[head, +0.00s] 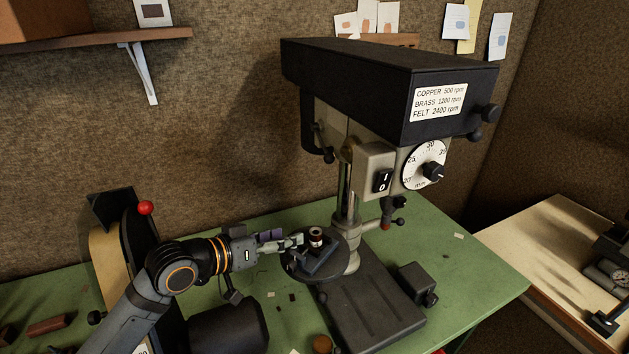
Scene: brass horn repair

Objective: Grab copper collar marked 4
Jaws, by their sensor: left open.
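A small dark copper-coloured collar (316,238) with a pale label stands upright on the drill press's round table (333,262), at a dark block or vise there. The mark on its label is too small to read. My left gripper (291,241) reaches in from the left, with its fingers level and pointing at the collar. It is open, with its fingertips just left of the collar. I cannot tell whether they touch it. My right gripper is not in view.
The drill press head (390,90) overhangs the round table, with its column (346,190) close behind the collar. A dark block with a knob (417,284) sits right of the press base (375,310). Small scraps lie on the green bench (470,262). A red-knobbed machine (146,208) stands left.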

